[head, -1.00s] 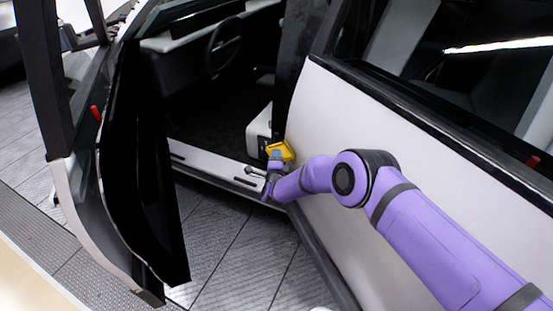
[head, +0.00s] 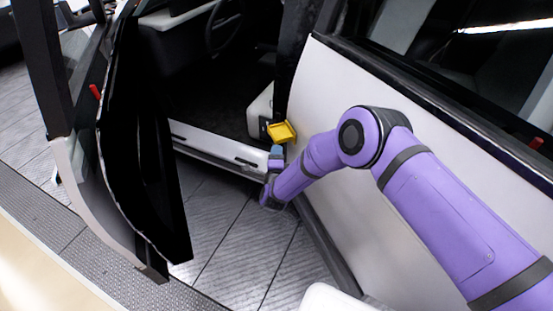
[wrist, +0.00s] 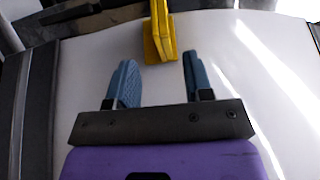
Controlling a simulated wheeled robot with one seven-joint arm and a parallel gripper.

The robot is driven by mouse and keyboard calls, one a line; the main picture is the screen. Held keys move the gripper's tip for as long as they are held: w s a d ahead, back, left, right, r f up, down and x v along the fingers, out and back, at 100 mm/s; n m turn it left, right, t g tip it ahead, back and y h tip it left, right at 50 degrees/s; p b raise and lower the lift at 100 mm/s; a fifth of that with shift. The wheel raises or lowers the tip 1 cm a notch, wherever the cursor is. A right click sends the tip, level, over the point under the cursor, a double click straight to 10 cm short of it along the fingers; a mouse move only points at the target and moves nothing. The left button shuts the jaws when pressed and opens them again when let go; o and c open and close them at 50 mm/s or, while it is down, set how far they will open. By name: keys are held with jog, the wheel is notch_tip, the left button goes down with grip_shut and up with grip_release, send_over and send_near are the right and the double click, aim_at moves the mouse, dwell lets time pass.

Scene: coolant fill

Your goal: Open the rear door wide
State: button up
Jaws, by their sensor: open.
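The rear door (head: 390,190) is the large white panel on the right in the head view. Its white surface (wrist: 230,70) fills much of the wrist view. A yellow handle-like piece (head: 282,131) sits at the door's front edge by the pillar. It also shows in the wrist view (wrist: 160,40), just beyond the fingers. My gripper (head: 277,152) is open, with its blue fingers (wrist: 158,66) apart and empty. The yellow piece lies ahead of the gap between them, and no contact shows. I cannot tell whether the door stands slightly ajar.
The front door (head: 140,160) stands open on the left, with a red tab on it. Between the doors lie the sill (head: 215,152) and dark cabin. Grey floor tiles (head: 235,230) are clear below. A pale surface (head: 30,270) lies at the lower left.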

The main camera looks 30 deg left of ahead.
jog(key=shift+v, duration=0.75)
